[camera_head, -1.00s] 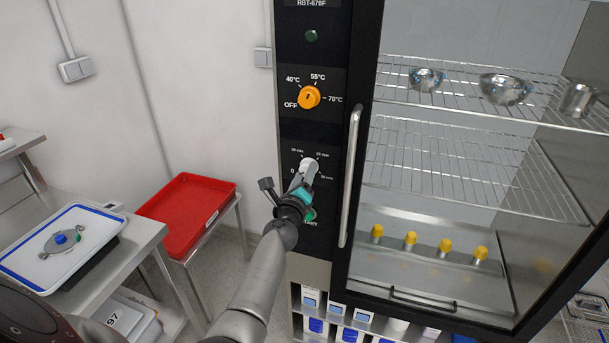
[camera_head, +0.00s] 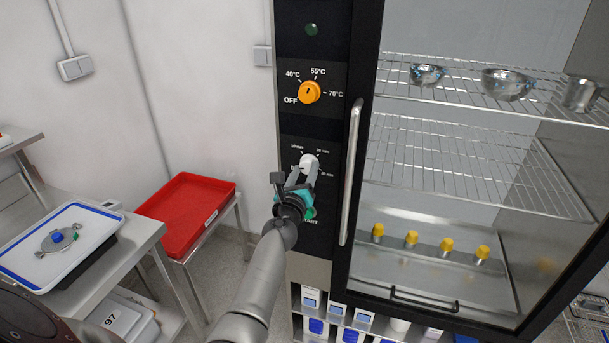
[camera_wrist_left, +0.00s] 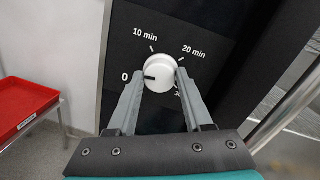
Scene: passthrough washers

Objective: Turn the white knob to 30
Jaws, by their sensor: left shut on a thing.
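The white knob (camera_head: 309,162) is on the dark control panel, below the orange knob. In the left wrist view the white knob (camera_wrist_left: 159,73) has a dark mark on its left side, pointing at 0. Labels for 10 min and 20 min are above it, and the 30 label at lower right is partly hidden by a finger. My left gripper (camera_head: 302,172) is at the knob, with one finger on each side. It is shut on the knob, as the left wrist view (camera_wrist_left: 160,76) also shows. My right gripper is not in view.
The orange knob (camera_head: 309,92) is above, among temperature labels. A vertical door handle (camera_head: 350,175) stands close to the right of the panel. A red tray (camera_head: 185,215) and a blue-rimmed white tray (camera_head: 30,262) are at left. Yellow-capped items (camera_head: 411,239) are behind the glass.

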